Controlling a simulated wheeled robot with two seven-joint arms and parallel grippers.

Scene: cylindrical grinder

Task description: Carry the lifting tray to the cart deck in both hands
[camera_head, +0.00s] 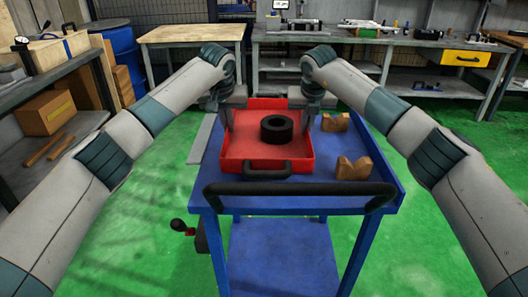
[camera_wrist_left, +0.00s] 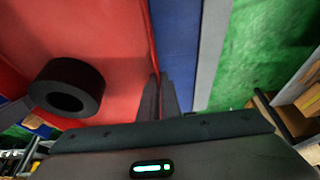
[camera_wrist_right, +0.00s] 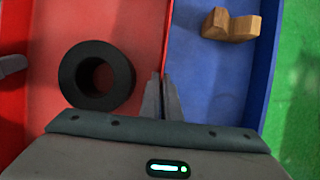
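The red lifting tray (camera_head: 238,150) appears to sit on the blue cart deck (camera_head: 352,199); any small gap under it cannot be seen. A thick black ring (camera_head: 278,137) lies inside the tray, right of its middle. A black handle (camera_head: 267,170) is on the tray's near wall. My left gripper (camera_head: 228,113) is shut on the tray's left side wall, and its closed fingers show in the left wrist view (camera_wrist_left: 160,98). My right gripper (camera_head: 309,115) is shut on the right side wall, as the right wrist view (camera_wrist_right: 161,100) shows.
Two wooden V-shaped blocks (camera_head: 354,168) stand on the deck right of the tray. The cart's black push bar (camera_head: 290,189) crosses its near edge. Workbenches (camera_head: 192,34) line the back, and a shelf (camera_head: 50,80) stands left. Green floor is open either side.

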